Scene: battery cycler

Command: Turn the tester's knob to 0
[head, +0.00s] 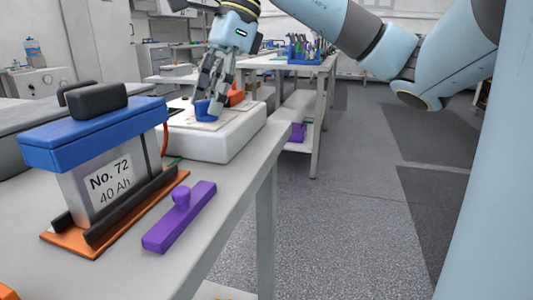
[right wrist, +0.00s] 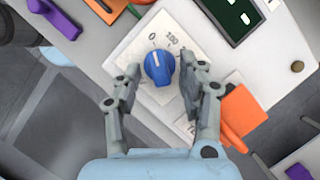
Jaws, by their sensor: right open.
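The tester (head: 225,140) is a white box on the bench, with a pale dial plate on top. My right gripper (right wrist: 160,69) is open, one finger on each side of the knob, with gaps visible. In the head view the right gripper (head: 212,88) points down over the knob (head: 203,109), partly covering it. My left gripper is not in view.
An orange part (right wrist: 239,112) stands on the tester beside the right finger. A blue-topped battery (head: 90,135) labelled "No. 72 40 Ah" sits in an orange-based holder at the left. A purple bar with a knob (head: 180,217) lies near the bench's front edge.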

